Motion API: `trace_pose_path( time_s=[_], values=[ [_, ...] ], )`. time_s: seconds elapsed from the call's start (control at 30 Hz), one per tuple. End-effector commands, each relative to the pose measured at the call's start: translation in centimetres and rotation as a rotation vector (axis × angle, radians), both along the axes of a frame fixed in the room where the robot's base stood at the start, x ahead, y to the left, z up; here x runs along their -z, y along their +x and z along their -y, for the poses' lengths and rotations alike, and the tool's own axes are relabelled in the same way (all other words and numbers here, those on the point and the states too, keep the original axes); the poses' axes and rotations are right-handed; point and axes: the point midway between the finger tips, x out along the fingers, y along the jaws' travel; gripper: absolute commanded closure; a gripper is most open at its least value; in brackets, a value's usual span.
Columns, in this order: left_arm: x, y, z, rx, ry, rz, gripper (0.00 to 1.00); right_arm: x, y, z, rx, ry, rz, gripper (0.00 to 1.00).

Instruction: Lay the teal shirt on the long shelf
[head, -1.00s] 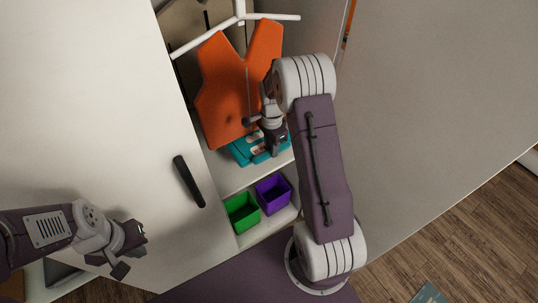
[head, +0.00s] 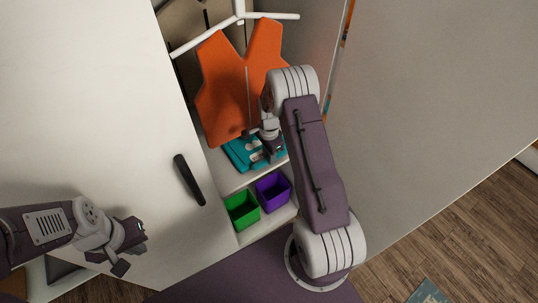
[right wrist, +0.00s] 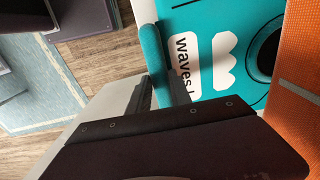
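The teal shirt (head: 238,154) is a flat folded bundle with pale print, inside the open cabinet on the shelf (head: 228,181) beneath the orange garment. My right gripper (head: 262,146) is over the shirt's near part. My left gripper (head: 130,247) is open and empty in front of the white door, away from the shirt.
An orange garment (head: 225,90) hangs from a white hanger (head: 205,34) just above and behind the shirt. A green bin (head: 241,211) and a purple bin (head: 272,191) sit below. The white door (head: 100,110) with a black handle (head: 189,180) is at left.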

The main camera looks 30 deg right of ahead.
Motion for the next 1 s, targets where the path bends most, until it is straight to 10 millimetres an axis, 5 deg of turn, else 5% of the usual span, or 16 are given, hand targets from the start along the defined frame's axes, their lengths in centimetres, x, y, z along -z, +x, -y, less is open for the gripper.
trace_pose_path(
  time_s=[0.1,0.47,0.8,1.0],
  values=[
    [0.0,0.0,0.0,0.0,0.0,0.0,1.0,0.0,0.0,0.0,0.0,0.0,0.0,0.53],
    [-0.1,0.0,0.0,0.0,0.0,0.0,1.0,-0.9,0.1,0.0,0.0,-0.001,0.003,0.53],
    [0.1,0.0,0.0,0.0,0.0,0.0,1.0,-9.1,0.1,0.0,0.0,-0.002,0.005,0.53],
    [0.1,0.0,0.0,0.0,0.0,0.0,1.0,-11.9,0.0,0.0,0.0,-0.001,0.002,0.53]
  ],
)
